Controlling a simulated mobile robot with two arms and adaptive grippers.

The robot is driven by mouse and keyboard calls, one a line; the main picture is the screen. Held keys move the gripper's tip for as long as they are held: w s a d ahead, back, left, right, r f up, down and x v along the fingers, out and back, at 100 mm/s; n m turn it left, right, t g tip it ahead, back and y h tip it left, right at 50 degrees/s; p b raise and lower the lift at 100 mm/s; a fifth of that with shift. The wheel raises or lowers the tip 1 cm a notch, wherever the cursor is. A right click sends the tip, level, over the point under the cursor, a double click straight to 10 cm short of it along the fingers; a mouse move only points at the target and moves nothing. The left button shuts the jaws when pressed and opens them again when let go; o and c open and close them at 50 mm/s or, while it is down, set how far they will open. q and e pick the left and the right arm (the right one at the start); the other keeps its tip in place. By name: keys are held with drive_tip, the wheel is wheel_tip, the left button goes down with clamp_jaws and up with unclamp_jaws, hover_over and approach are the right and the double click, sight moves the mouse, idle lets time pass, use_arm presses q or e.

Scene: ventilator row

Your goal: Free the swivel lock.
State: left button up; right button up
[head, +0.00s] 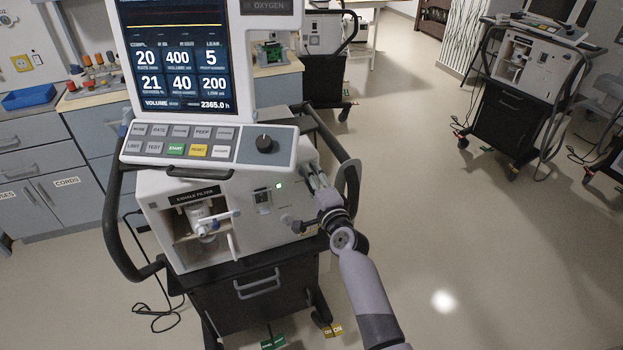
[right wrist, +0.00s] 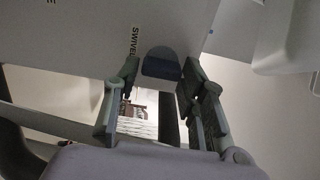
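The ventilator (head: 160,185) stands on a black cart with its front toward me. In the right wrist view, a dark blue lock tab (right wrist: 161,64) sits on the pale housing beside a label (right wrist: 135,41) reading "SWIVEL". My right gripper (head: 314,174) is at the ventilator's right side. In the right wrist view my right gripper (right wrist: 160,75) has its fingers apart, one on either side of the blue tab; I cannot tell whether they touch it. The tab cannot be made out in the head view. My left gripper is not in view.
The black side handle (head: 350,180) curves close to the right of my gripper. The open exhale filter bay (head: 205,225) is on the ventilator front. Drawers (head: 50,150) stand at left, another ventilator (head: 525,65) at back right.

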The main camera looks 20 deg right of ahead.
drive_tip(key=shift+o, duration=1.4)
drive_tip(key=shift+s, duration=0.1)
drive_tip(key=s, duration=1.2)
drive_tip(key=shift+d, duration=0.3)
drive_tip(key=shift+w, duration=0.1)
drive_tip(key=s+a+f+n+g, duration=0.1)
drive_tip(key=s+f+n+g, duration=0.25)
drive_tip(key=f, duration=0.75)
drive_tip(key=s+a+f+n+g, duration=0.25)
drive_tip(key=s+f, duration=0.25)
drive_tip(key=f, duration=0.7)
drive_tip(key=s+a+f+n+g, duration=0.1)
drive_tip(key=s+f+n+g, duration=0.3)
drive_tip(key=f, duration=0.7)
drive_tip(key=s+d+f+n+g, duration=0.2)
drive_tip(key=s+f, duration=0.4)
drive_tip(key=s, duration=0.6)
drive_tip(key=s+d+f+n+g, duration=0.2)
drive_tip(key=s+f+n, duration=0.2)
drive_tip(key=s+f, duration=0.3)
drive_tip(key=s+d+f+n+g+h, duration=0.1)
drive_tip(key=s+d+f+n+g, duration=0.2)
drive_tip(key=s, duration=1.4)
wheel_tip(320, 180, down, 4)
drive_tip(key=shift+s+r+n, duration=0.15)
drive_tip(key=shift+n, duration=0.45)
